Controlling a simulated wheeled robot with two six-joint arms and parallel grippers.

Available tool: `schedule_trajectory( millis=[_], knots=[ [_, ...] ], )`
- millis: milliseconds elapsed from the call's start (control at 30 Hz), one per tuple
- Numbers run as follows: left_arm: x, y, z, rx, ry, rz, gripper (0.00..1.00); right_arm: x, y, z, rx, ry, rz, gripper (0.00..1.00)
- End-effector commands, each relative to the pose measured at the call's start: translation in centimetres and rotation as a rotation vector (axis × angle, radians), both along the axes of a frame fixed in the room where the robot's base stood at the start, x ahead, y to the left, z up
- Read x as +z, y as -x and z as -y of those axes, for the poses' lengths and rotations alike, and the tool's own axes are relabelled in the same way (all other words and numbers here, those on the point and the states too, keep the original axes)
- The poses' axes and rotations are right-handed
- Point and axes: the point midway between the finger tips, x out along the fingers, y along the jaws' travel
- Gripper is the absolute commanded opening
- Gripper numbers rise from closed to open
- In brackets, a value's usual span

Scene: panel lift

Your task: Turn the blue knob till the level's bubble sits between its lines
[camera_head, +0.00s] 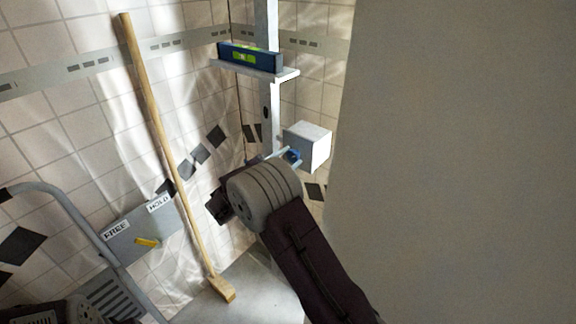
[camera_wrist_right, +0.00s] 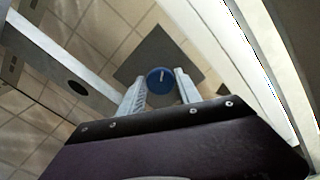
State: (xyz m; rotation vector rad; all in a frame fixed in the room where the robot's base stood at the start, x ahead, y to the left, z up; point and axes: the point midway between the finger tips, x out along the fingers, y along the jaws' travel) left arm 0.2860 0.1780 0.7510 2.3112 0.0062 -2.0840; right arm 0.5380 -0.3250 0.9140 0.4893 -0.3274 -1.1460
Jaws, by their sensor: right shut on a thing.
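The blue knob (camera_head: 292,155) sits on the side of a white box (camera_head: 311,146) by the upright post. In the right wrist view the knob (camera_wrist_right: 160,80) has a white line on its face and lies between my fingertips. My right gripper (camera_head: 287,154) is shut on it; in the wrist view its fingers (camera_wrist_right: 160,88) are at either side of the knob. The blue level (camera_head: 250,57) rests on a pale shelf (camera_head: 286,76) on the post, above the knob. Its green vial shows, but the bubble is too small to place against the lines. My left gripper is not in view.
A wooden pole (camera_head: 165,150) leans against the tiled wall. A grey plate (camera_head: 128,235) reads FREE and HOLD and has a yellow lever (camera_head: 147,242). A grey metal frame (camera_head: 75,215) stands at the left. A large plain panel (camera_head: 455,150) fills the right side.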

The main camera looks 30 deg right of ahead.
Motion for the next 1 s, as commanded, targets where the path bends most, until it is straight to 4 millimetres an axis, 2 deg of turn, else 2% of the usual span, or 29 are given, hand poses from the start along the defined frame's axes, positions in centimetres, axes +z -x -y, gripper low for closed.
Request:
schedule_trajectory(
  millis=[33,300,833,867,900,933,1000],
  knots=[
    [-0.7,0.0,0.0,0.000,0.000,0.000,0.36,-0.4,0.0,0.0,0.000,-0.010,0.021,0.00],
    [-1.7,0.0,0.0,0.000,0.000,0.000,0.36,-0.3,0.1,0.0,0.000,-0.046,0.108,0.00],
    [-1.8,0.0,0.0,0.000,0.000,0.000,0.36,-0.2,0.1,0.0,-0.001,-0.057,0.130,0.00],
    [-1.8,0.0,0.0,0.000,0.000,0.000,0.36,-0.2,0.1,0.0,-0.001,-0.057,0.130,0.42],
    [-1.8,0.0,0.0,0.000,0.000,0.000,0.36,-0.1,0.1,0.0,-0.001,-0.057,0.130,0.54],
    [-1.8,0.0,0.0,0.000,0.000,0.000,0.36,-0.1,0.1,0.0,-0.001,-0.057,0.130,0.59],
    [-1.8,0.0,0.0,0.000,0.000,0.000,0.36,-0.1,0.1,0.0,0.000,-0.056,0.131,0.59]
  ],
)
